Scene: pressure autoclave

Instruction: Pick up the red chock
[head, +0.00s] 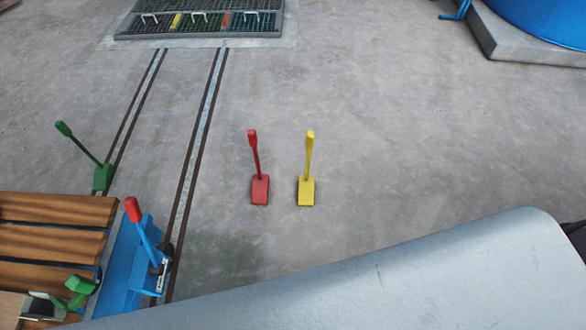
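The red chock (260,190) stands on the concrete floor near the middle of the head view. It is a small red block with a long red handle rising from it, leaning slightly left in the picture. Nothing touches it, and it is fully visible. A yellow chock (306,191) of the same shape stands close to its right, with a small gap between them. Neither of my grippers is in view.
Two rails (192,152) run to the left of the chocks. A green chock (103,178) stands by a cart with wooden slats (50,243) and a blue lever with a red grip (133,210). A large grey surface (400,285) fills the lower right. Floor around the chocks is clear.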

